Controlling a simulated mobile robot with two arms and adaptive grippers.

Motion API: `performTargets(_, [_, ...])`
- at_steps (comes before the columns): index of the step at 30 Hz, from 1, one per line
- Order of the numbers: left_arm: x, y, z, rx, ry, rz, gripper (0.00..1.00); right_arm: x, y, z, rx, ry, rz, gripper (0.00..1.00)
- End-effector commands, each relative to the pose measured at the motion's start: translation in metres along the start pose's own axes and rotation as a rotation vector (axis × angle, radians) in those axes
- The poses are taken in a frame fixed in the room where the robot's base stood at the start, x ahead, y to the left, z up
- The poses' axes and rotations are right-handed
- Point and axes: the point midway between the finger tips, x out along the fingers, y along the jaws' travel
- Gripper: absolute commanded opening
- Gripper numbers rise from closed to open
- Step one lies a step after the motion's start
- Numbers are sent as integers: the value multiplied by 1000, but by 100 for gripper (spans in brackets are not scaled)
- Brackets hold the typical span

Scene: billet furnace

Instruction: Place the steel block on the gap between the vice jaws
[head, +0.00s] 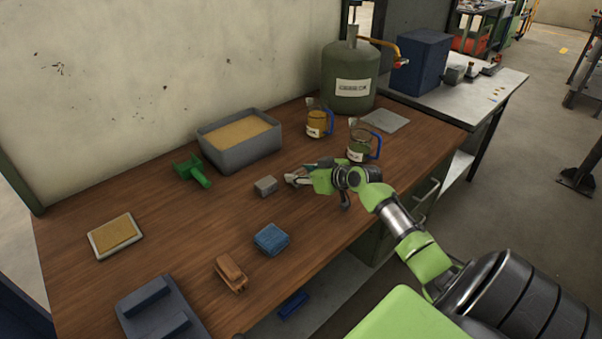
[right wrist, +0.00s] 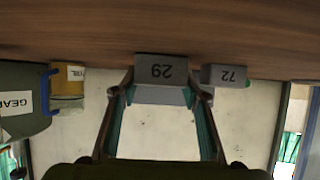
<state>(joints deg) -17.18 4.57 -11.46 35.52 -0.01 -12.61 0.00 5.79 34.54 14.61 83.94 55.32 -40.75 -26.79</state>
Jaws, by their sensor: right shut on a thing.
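My right gripper (head: 291,179) is shut on a grey steel block (right wrist: 160,69) with an upside-down number on its face. The block sits between the two fingertips in the right wrist view. In the head view the fingers mostly hide it, low over the table. A second grey block (head: 265,185) lies on the table just left of the fingers; it appears to be the one to the right of the fingers in the right wrist view (right wrist: 224,75). A blue-grey vice-like fixture (head: 160,312) with two raised bars is at the table's lower left. My left gripper is not in view.
A sand-filled grey bin (head: 246,158), a green tool (head: 193,172) and two jugs stand behind. A blue sponge (head: 271,239) and brown brush-like object (head: 230,274) lie between gripper and fixture. A shallow tray (head: 115,237) lies left.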

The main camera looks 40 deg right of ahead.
Motion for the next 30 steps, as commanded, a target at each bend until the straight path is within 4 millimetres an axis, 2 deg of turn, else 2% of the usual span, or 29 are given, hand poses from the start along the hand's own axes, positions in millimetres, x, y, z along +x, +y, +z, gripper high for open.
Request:
performTargets(4, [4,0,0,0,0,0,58,1,1,0,-1,6,2,0])
performTargets(5, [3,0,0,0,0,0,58,1,0,3,0,-1,0,46])
performTargets(6, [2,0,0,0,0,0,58,1,0,2,0,-1,0,57])
performTargets(20, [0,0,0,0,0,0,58,-2,0,0,-1,-1,0,58])
performTargets(23, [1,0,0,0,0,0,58,-13,1,2,-2,-2,1,58])
performTargets(30, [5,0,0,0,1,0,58,-55,0,3,-4,-4,0,58])
